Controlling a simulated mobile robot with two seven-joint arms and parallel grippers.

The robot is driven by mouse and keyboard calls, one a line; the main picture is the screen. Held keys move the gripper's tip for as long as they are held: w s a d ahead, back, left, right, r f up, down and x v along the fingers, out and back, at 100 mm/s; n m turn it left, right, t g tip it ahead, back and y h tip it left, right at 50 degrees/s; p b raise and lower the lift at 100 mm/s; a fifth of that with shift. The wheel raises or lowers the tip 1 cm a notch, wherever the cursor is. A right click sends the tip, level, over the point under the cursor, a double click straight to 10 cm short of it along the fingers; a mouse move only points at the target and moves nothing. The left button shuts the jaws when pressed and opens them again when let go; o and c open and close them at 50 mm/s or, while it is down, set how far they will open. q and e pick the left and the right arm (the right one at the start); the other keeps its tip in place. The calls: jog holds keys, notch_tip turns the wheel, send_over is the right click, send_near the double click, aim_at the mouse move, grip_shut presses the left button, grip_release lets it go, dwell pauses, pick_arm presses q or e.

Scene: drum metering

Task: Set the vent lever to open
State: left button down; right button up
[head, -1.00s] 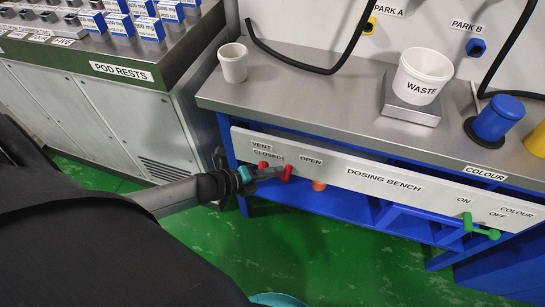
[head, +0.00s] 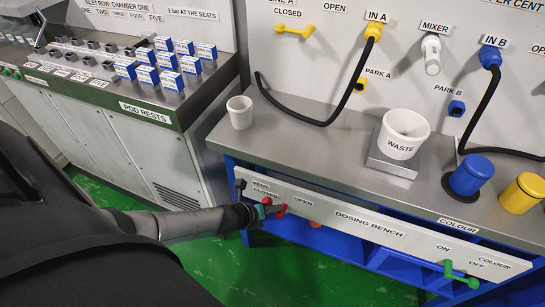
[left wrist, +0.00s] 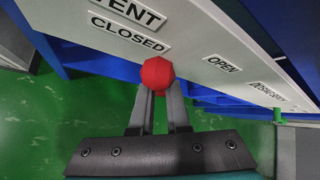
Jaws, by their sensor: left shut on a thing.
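The vent lever (head: 282,211) is red and sits on the front panel of the dosing bench, below and between the CLOSED and OPEN labels. In the left wrist view its red knob (left wrist: 157,73) is close below the CLOSED label, with OPEN farther right. My left gripper (head: 274,210) is shut on the lever; in the left wrist view its two fingers (left wrist: 157,100) lie on either side of the knob. The fingers partly hide the lever's shaft and pivot. My right gripper is not in view.
The front panel (head: 400,231) also carries a green colour lever (head: 460,275) at right. On the bench top (head: 290,140) stand a white cup (head: 240,113), a waste tub (head: 402,134) and a blue container (head: 470,175). Green floor (head: 205,265) is open below my left arm.

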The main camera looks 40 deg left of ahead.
pick_arm(q)
jog(key=y+p, duration=0.1)
jog(key=p, duration=0.1)
jog(key=w+r+m+y+p, duration=0.1)
jog(key=p, duration=0.1)
jog(key=shift+d+r+g+y, duration=0.15)
jog(key=shift+r+g+y, duration=0.15)
jog(key=shift+y, duration=0.1)
jog(key=shift+d+m+y+p, duration=0.25)
jog(key=shift+m+y+p, duration=0.3)
jog(key=shift+p, duration=0.2)
jog(key=shift+w+d+f+m+g+y, duration=0.1)
jog(key=shift+d+m+g+y, duration=0.25)
jog(key=shift+y, duration=0.5)
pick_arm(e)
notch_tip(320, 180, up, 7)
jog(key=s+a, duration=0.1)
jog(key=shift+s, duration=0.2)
pick_arm(q)
jog(key=c, duration=1)
grip_release()
jog(key=shift+d, duration=0.1)
jog(key=shift+o, duration=0.5)
jog(key=shift+d, duration=0.1)
jog(key=shift+f, duration=0.1)
jog(key=shift+d, duration=0.1)
